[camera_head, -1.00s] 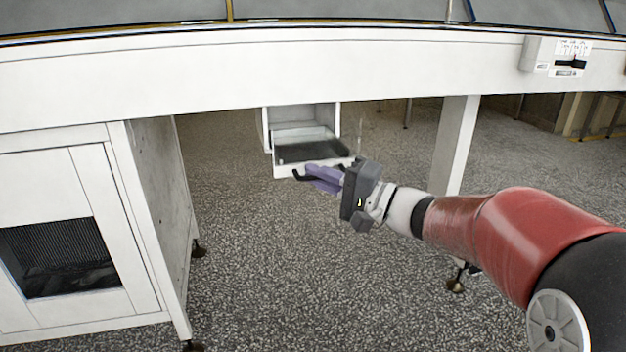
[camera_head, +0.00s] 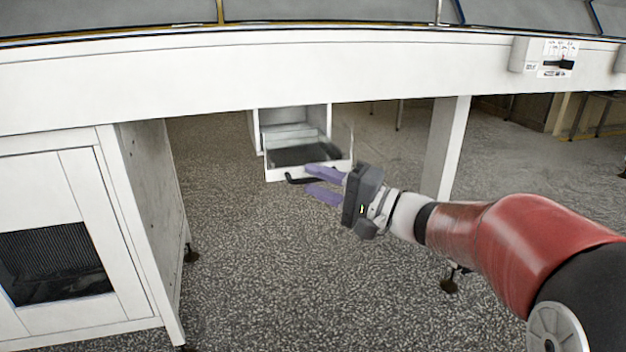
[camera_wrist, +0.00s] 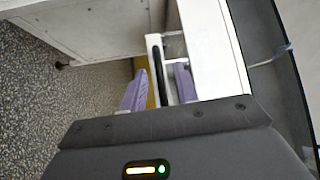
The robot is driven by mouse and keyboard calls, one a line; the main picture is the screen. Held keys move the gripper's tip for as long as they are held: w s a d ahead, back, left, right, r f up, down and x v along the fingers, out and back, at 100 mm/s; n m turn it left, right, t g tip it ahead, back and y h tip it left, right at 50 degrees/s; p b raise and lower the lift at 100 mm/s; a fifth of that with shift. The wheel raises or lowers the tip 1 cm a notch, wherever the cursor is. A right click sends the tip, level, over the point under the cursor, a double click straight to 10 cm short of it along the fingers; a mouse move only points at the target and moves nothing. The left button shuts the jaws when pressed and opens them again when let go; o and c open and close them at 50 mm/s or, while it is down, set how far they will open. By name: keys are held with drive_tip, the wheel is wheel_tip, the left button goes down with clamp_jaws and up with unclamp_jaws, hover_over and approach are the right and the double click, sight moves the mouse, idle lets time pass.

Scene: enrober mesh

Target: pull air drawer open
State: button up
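The drawer (camera_head: 282,174) stands pulled out of a small white cabinet (camera_head: 256,132) under the long machine, in the middle of the head view. Its front is white and it has clear sides and a dark floor. A black bar handle (camera_head: 298,181) runs along the front. My gripper (camera_head: 309,179) is at the handle's right part, its two purple fingers spread apart. In the wrist view the handle (camera_wrist: 158,60) lies between the spread fingers of my gripper (camera_wrist: 159,72), with a visible gap. I cannot tell whether either finger touches it.
The long white machine beam (camera_head: 250,75) spans above my arm. A white cabinet with a dark grille (camera_head: 55,262) stands at the left. A white leg (camera_head: 446,150) stands right of the drawer, close behind my arm. The speckled floor (camera_head: 270,270) in front is clear.

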drive_tip(key=v, duration=0.6)
drive_tip(key=shift+s+d, duration=0.1)
drive_tip(key=s+a+f+n+g+h+p, duration=0.1)
drive_tip(key=s+a+f+g+h+p, duration=0.2)
drive_tip(key=s, duration=0.4)
drive_tip(key=s+f+n+g+h+p, duration=0.1)
drive_tip(key=s+n+g+h+p, duration=0.15)
drive_tip(key=s+h+p, duration=0.4)
drive_tip(key=s+d+r+t+h+p, duration=0.1)
drive_tip(key=s+d+h+p, duration=0.1)
drive_tip(key=s+d+h, duration=0.4)
drive_tip(key=d+h, duration=0.1)
drive_tip(key=d, duration=0.4)
drive_tip(key=shift+s+r+n+t, duration=0.25)
drive_tip(key=shift+r+n+t, duration=0.05)
drive_tip(key=shift+n+t, duration=0.05)
